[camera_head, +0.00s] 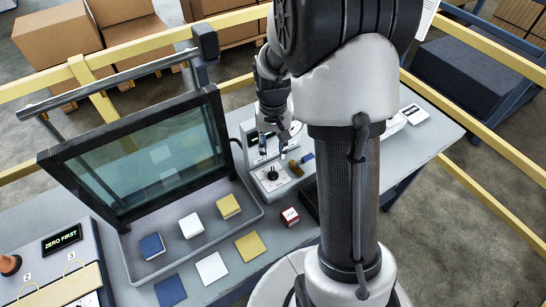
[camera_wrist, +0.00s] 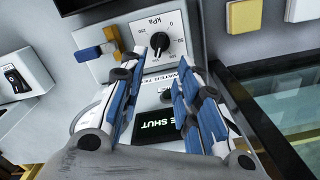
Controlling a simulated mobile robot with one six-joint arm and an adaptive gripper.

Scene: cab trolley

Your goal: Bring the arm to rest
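My gripper (camera_head: 270,138) hangs over the white dial device (camera_head: 256,172), fingers pointing down, partly hidden by my arm in the head view. In the wrist view my gripper (camera_wrist: 166,62) has its two blue-and-white fingers apart, with nothing held between them. The device's black kPa knob (camera_wrist: 160,42) shows just beyond the fingertips; I cannot tell whether they touch it. A dark display (camera_wrist: 158,128) reading "E SHUT", its start hidden, lies below between the fingers. A blue-and-brass valve handle (camera_wrist: 97,47) sits on the device beside the dial.
A framed glass pane (camera_head: 150,160) stands over a grey tray (camera_head: 262,212) holding blue, white and yellow blocks. Matching coloured squares lie in front. A red-and-white cube (camera_head: 289,216) is right of the tray. A "ZERO FIRST" sign (camera_head: 62,239) is at left. Yellow rails (camera_head: 490,140) surround the table.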

